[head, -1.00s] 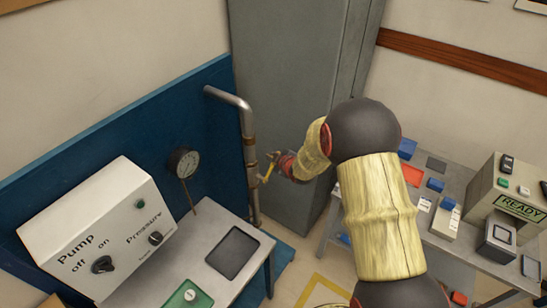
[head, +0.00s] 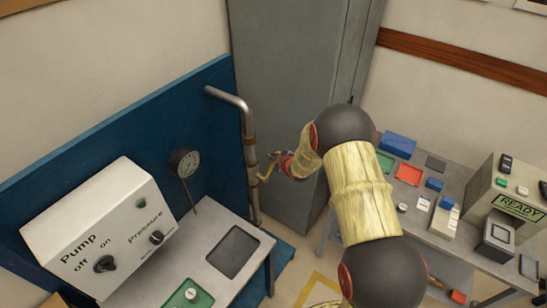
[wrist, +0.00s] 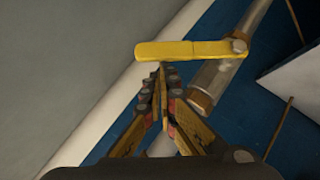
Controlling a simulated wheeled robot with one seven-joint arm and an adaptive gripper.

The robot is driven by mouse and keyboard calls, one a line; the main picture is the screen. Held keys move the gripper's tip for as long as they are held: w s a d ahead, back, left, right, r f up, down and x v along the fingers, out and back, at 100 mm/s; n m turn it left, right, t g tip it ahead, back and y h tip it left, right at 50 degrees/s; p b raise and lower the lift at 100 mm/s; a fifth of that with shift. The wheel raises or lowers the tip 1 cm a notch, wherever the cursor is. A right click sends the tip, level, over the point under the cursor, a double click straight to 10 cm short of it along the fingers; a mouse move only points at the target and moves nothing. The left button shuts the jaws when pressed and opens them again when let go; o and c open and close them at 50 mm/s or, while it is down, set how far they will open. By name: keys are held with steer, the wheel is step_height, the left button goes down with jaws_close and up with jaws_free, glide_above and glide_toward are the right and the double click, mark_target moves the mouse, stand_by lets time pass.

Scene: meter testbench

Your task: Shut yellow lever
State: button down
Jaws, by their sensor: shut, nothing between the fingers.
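The yellow lever (wrist: 180,50) runs crosswise in the wrist view, with its pivot bolt at its right end on the grey pipe (wrist: 215,80). In the head view the small yellow lever (head: 266,172) sticks out from the vertical pipe (head: 249,140), and my gripper partly hides it. My gripper (wrist: 162,70) is shut and empty.
A blue panel (head: 110,130) stands behind the pipe. A pressure gauge (head: 185,162) and a white pump box (head: 100,225) are to the left. A grey cabinet (head: 285,90) stands behind my arm. A bench with a READY device (head: 515,207) is at the right.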

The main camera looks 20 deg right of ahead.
steer(key=shift+w+d+f+p, duration=0.1)
steer(key=shift+w+d+p, duration=0.15)
steer(key=shift+p, duration=0.6)
steer(key=shift+w+d+f+m+g+y+p, duration=0.1)
steer(key=shift+d+m+g+y+p, duration=0.25)
steer(key=shift+g+p, duration=0.2)
steer(key=w+d+f, duration=0.2)
steer(key=d+f, duration=0.1)
steer(key=f, duration=0.2)
steer(key=shift+w+d+f+m+y, duration=0.2)
steer(key=shift+w+d+m+y, duration=0.1)
steer(key=shift+w+m+y, duration=0.05)
steer(key=shift+g, duration=0.25)
